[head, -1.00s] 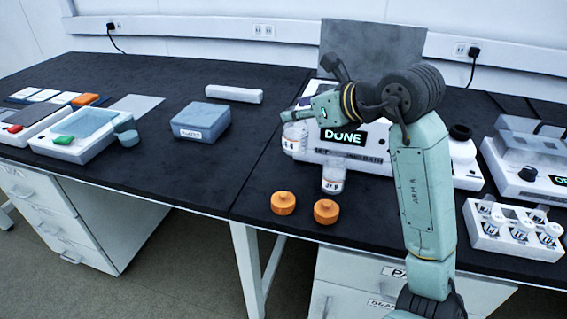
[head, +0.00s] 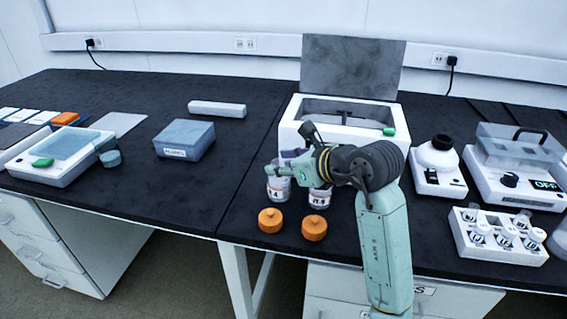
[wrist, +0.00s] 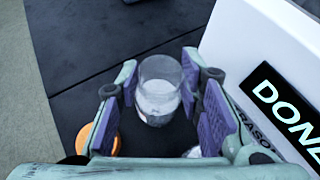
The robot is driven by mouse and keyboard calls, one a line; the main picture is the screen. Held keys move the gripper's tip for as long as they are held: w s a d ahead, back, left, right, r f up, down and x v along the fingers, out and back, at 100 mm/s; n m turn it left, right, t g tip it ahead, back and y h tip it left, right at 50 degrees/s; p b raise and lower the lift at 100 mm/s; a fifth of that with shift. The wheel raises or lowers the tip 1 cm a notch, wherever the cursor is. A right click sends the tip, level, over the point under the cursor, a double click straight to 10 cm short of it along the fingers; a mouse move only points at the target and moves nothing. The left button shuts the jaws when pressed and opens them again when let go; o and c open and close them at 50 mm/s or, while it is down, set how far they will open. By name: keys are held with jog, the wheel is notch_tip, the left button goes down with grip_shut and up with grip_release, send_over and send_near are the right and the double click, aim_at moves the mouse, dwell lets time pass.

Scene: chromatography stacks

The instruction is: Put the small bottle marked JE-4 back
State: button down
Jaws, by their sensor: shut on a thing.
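My gripper (head: 282,170) is shut on a clear, open-topped small bottle (head: 278,188), upright at the front left of the white bath. Its label shows what looks like a 4; the rest is too small to read. In the wrist view the bottle (wrist: 158,108) stands between the purple finger pads, with pale contents. It is at or just above the black bench; I cannot tell which. A second small bottle (head: 319,198) stands close to its right, partly hidden by my gripper, its label not clearly legible.
Two orange caps (head: 270,220) (head: 314,229) lie in front of the bottles. The bath (head: 395,150) is behind, lid raised, reading DONE in the wrist view. A white rack (head: 500,252) with several bottles is at right. A grey-blue box (head: 184,140) is at left; bench between is clear.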

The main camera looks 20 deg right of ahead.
jog(key=shift+f, duration=0.15)
jog(key=c, duration=1.1)
grip_release()
